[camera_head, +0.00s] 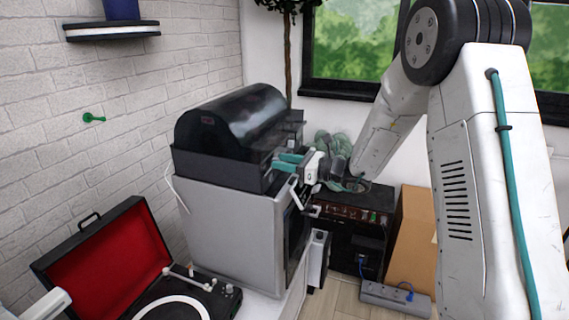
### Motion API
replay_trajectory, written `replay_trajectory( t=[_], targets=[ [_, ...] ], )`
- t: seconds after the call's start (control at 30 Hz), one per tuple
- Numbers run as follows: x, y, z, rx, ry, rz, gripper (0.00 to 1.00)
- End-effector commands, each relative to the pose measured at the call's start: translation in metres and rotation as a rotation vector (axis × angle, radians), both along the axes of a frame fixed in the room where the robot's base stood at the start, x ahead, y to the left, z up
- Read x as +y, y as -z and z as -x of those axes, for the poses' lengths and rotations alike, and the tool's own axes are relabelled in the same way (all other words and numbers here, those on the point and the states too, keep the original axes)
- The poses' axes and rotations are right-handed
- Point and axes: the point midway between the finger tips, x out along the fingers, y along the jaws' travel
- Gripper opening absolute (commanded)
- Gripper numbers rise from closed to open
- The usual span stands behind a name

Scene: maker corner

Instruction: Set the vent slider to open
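My gripper (281,162), with teal fingers and a white body, is at the front right side of a black machine with a domed lid (235,115). Its fingertips are at or very close to the black lower housing (215,170) of that machine. I cannot tell whether they touch it. The vent slider cannot be made out; the gripper covers part of the front where it reaches. The fingers are too small in view to tell their gap or whether anything is between them.
The black machine stands on a grey cabinet (230,225). An open red-lined record player (110,260) is at the lower left. A dark unit with a control panel (345,230), a cardboard box (415,235) and a power strip (395,298) are behind. A wall shelf (112,32) hangs upper left.

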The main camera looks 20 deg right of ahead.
Motion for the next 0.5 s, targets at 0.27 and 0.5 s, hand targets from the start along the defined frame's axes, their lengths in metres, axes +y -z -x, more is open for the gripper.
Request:
replay_trajectory(
  t=[0.27, 0.5],
  targets=[
    [-0.01, 0.0, 0.007, 0.001, 0.002, -0.001, 0.38],
    [-0.044, 0.0, 0.031, 0.001, 0.003, -0.001, 0.38]
  ],
)
